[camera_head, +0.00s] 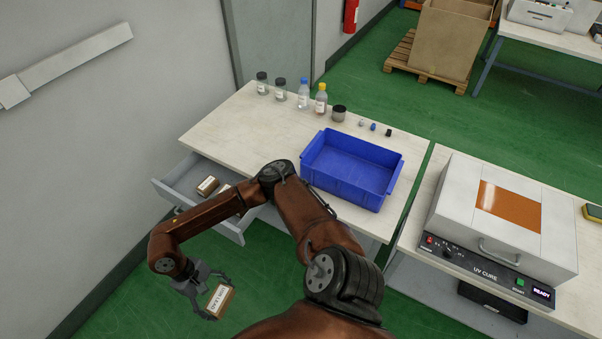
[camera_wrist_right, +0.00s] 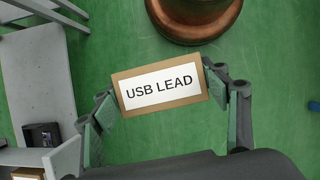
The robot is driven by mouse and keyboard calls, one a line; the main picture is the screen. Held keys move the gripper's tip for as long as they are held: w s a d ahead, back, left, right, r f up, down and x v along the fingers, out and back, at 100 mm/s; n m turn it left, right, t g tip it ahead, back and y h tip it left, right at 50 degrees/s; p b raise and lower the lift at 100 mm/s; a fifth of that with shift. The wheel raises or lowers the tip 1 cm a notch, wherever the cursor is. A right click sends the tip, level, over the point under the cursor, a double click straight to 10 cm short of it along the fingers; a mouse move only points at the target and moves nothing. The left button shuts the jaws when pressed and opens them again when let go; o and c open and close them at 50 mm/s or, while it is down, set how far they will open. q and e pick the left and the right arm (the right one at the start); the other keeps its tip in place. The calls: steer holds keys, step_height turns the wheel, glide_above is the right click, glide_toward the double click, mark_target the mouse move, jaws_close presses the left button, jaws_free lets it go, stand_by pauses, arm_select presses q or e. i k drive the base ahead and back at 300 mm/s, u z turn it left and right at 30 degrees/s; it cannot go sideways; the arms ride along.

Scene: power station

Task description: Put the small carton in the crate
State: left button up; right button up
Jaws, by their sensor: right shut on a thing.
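My right gripper (camera_head: 212,298) is shut on a small brown carton (camera_head: 220,300) with a white label, held over the green floor in front of the open drawer. In the right wrist view the carton (camera_wrist_right: 160,86) reads "USB LEAD" and sits between the two fingers of the gripper (camera_wrist_right: 164,98). The blue crate (camera_head: 349,187) stands on the wooden table, beyond and to the right of the gripper, and looks empty. My left gripper does not show.
An open drawer (camera_head: 181,178) under the table (camera_head: 228,128) holds another small carton (camera_head: 207,186) and one partly hidden by my arm. Several bottles and jars (camera_head: 303,93) line the table's back edge. A UV cure box (camera_head: 505,215) stands on the right bench.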

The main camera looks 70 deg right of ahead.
mark_target(334, 169)
steer(key=k, duration=0.15)
steer(key=z, duration=0.85)
